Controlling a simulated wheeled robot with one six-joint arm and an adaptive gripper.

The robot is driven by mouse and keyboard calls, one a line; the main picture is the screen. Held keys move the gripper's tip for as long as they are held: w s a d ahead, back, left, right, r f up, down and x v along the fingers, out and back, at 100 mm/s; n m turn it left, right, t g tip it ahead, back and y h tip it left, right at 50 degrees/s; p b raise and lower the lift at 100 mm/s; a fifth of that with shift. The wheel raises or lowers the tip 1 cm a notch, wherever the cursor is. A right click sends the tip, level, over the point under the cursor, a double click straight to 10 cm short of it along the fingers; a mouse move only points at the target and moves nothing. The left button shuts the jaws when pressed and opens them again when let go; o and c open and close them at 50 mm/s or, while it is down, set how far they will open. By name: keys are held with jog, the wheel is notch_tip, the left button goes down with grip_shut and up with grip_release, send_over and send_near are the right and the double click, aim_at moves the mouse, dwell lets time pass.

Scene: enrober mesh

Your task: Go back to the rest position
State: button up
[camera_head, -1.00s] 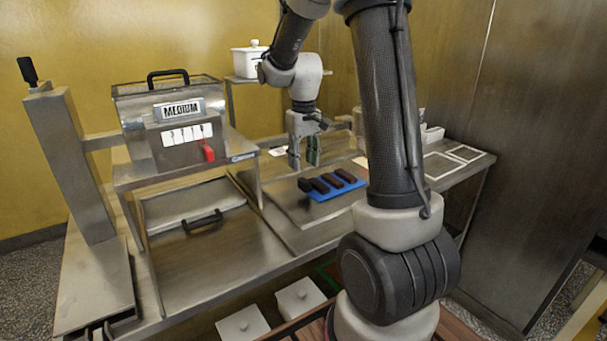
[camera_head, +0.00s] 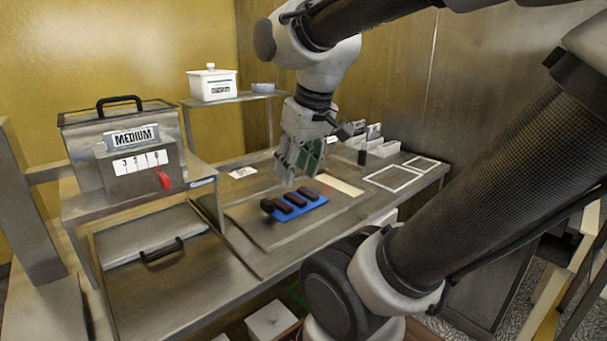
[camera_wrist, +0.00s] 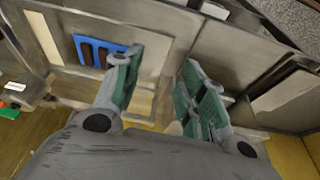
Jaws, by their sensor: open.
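My gripper (camera_head: 297,166) is open and empty in the head view, raised above the back of the steel table. In the wrist view its two green-padded fingers (camera_wrist: 160,85) stand apart with nothing between them. Below it in the head view, a blue mat (camera_head: 318,200) carries several dark brown bars (camera_head: 297,200). The mat also shows in the wrist view (camera_wrist: 108,41), to the left of the fingers and apart from them.
A white lidded box (camera_head: 212,86) sits on a raised shelf (camera_head: 240,98). White bins (camera_head: 380,147) stand at the back right. White outlined squares (camera_head: 395,178) mark the clear right end of the table.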

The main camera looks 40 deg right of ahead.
jog(key=shift+s+a+f+t, duration=0.15)
jog(key=shift+s+f, duration=0.1)
jog(key=shift+s, duration=0.45)
jog(key=shift+s+f+t, duration=0.15)
jog(key=shift+s+f, duration=0.1)
jog(key=shift+s, duration=0.4)
dwell(0.4)
